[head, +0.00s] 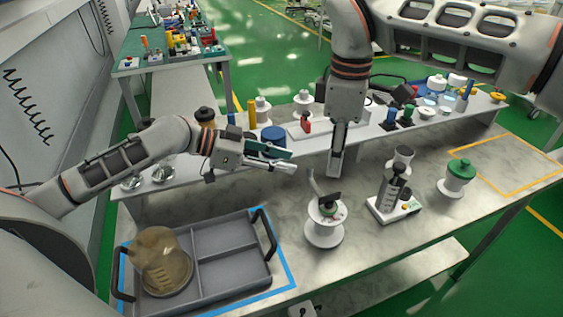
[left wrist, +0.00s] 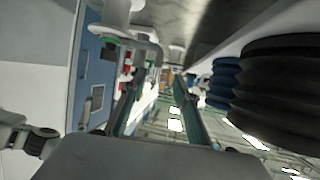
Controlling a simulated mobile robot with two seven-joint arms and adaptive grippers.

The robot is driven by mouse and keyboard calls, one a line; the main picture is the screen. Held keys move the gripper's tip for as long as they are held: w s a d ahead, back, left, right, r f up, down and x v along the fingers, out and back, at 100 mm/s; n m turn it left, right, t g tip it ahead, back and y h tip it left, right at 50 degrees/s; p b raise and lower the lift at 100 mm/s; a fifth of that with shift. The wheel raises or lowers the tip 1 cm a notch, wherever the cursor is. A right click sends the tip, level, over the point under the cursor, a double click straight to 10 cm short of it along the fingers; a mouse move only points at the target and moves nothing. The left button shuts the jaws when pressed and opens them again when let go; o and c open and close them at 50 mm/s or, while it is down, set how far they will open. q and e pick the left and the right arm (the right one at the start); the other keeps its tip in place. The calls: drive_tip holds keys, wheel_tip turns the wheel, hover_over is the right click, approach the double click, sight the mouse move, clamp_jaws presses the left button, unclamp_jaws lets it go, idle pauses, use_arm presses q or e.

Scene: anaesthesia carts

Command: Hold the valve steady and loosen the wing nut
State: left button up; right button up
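A white, spool-shaped fitting (head: 325,232) stands upright on the marble bench, with a bent grey pipe and a dark handle on top. It looks like the valve; I cannot make out the wing nut. My left gripper (head: 293,168) is open and empty, to the left of and above the fitting, apart from it. In the left wrist view its fingers (left wrist: 160,105) are spread, with a bent grey pipe (left wrist: 143,48) beyond them. My right gripper (head: 336,172) points down above and slightly right of the fitting, not touching it; its fingers look edge-on.
A grey divided tray (head: 225,240) with black handles holds a clear brownish dome (head: 160,262) at front left. A device with a grey column (head: 388,195) and a green-lidded white pot (head: 457,178) stand right of the fitting. A raised shelf (head: 385,134) with several small items runs behind.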

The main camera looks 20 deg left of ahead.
sight(330, 195)
use_arm(q)
drive_tip(key=shift+n, duration=0.3)
drive_tip(key=shift+x, duration=4)
drive_tip(key=shift+s+f, duration=0.15)
drive_tip(key=shift+s, duration=0.1)
clamp_jaws()
use_arm(e)
drive_tip(key=shift+c, duration=0.7)
drive_tip(key=n, duration=0.2)
drive_tip(key=r+n, duration=0.1)
drive_tip(key=n, duration=0.1)
wheel_tip(330, 195, down, 11)
drive_tip(key=n, duration=0.3)
drive_tip(key=shift+f, duration=0.1)
